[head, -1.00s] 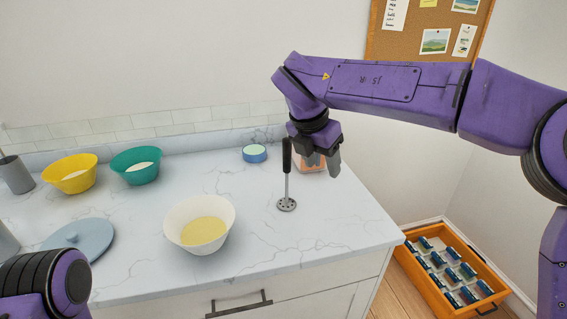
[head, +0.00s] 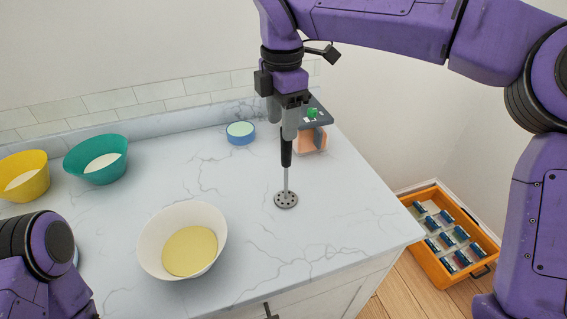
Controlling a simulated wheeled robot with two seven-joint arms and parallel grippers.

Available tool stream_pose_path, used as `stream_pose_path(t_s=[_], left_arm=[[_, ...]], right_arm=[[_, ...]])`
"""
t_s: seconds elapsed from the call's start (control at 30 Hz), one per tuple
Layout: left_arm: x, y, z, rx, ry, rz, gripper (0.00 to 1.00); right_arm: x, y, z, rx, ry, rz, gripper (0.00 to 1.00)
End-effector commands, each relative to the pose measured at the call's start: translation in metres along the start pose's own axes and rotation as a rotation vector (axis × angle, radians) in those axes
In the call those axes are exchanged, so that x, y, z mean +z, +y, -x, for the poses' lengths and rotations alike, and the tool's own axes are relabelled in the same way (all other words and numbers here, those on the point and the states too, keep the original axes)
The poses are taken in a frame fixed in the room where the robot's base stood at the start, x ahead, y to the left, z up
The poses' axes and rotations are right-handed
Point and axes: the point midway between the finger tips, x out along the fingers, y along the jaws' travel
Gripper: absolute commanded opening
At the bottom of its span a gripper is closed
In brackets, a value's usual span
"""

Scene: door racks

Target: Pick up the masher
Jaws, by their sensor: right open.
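The masher (head: 286,180) stands upright on the white marble counter, with a black handle on top and a round, perforated grey metal head at the bottom. My right gripper (head: 285,133) points down at the top of the black handle. Its fingers are open, and the handle's upper end shows between or just in front of them; I cannot tell its exact depth. Of my left arm, only a purple and black part shows at the lower left; its gripper is out of view.
A white bowl (head: 152,246) with yellow contents stands left of the masher. A teal bowl (head: 80,160), a yellow bowl (head: 30,187) and a small blue dish (head: 241,138) stand farther back. An orange holder (head: 313,141) is close behind the gripper. An orange crate (head: 432,270) is on the floor.

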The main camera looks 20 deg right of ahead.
Motion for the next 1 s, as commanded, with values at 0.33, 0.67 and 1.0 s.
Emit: stream_pose_path(t_s=[0.33,0.67,1.0], left_arm=[[-0.006,-0.001,0.015,0.000,0.000,0.000,0.39],[-0.006,-0.001,0.015,0.000,0.000,0.000,0.39],[-0.006,-0.001,0.015,0.000,0.000,0.000,0.39]], right_arm=[[0.003,-0.008,-0.050,-0.002,-0.001,0.003,0.56],[0.002,-0.007,-0.065,0.003,0.000,0.003,0.56],[0.002,-0.006,-0.065,0.003,0.000,0.004,0.00]])
